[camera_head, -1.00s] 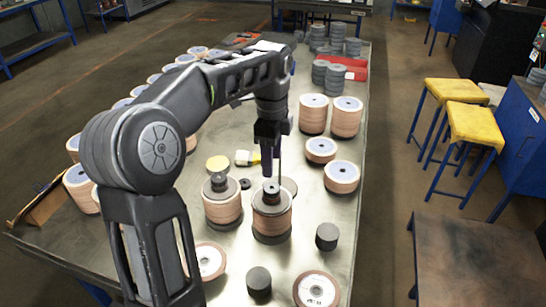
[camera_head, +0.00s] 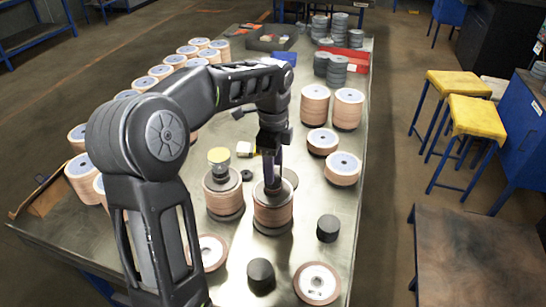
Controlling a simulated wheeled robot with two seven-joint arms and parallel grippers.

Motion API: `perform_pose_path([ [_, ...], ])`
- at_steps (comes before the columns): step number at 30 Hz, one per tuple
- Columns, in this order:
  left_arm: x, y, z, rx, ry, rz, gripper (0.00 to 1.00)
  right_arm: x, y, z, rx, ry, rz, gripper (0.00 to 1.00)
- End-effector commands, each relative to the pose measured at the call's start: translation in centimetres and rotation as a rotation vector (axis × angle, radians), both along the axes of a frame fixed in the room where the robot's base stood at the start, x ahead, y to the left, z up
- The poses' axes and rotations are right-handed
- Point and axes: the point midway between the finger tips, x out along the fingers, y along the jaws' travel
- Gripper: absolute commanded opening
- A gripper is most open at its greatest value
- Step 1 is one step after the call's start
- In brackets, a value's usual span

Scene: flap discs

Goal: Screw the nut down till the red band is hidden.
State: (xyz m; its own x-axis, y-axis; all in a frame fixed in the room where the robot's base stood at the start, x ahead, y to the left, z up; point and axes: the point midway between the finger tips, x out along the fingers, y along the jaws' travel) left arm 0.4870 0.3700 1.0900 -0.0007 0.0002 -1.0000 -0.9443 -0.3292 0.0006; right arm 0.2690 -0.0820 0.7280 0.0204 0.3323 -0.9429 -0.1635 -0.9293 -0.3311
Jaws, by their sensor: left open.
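A stack of tan flap discs (camera_head: 272,209) stands upright on a dark base on the metal table. My left gripper (camera_head: 272,186) points straight down at the top of this stack. Its fingers are open, one on each side of the middle where the nut sits, and they hide most of the nut. I cannot tell whether they touch it. No red band can be made out. A second stack (camera_head: 223,200) with a dark top piece stands just to the left. My right gripper is out of view.
Dark cylinders (camera_head: 328,228) and (camera_head: 261,275) stand at the front of the table (camera_head: 345,240). More disc stacks (camera_head: 315,104) stand behind on the right, others along the left. Yellow-topped stools (camera_head: 473,117) are off to the right.

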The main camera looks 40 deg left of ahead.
Motion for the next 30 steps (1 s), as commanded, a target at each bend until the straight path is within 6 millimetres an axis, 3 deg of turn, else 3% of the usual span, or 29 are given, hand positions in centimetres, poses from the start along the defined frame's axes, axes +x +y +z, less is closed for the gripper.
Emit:
perform_pose_path([
  [12, 0.0, 0.0, -3.4, 0.0, 0.0, 0.0, 0.55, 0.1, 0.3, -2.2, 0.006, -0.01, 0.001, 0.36],
  [30, 0.0, 0.0, -3.8, 0.0, 0.0, 0.014, 0.55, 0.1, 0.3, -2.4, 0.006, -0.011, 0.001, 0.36],
])
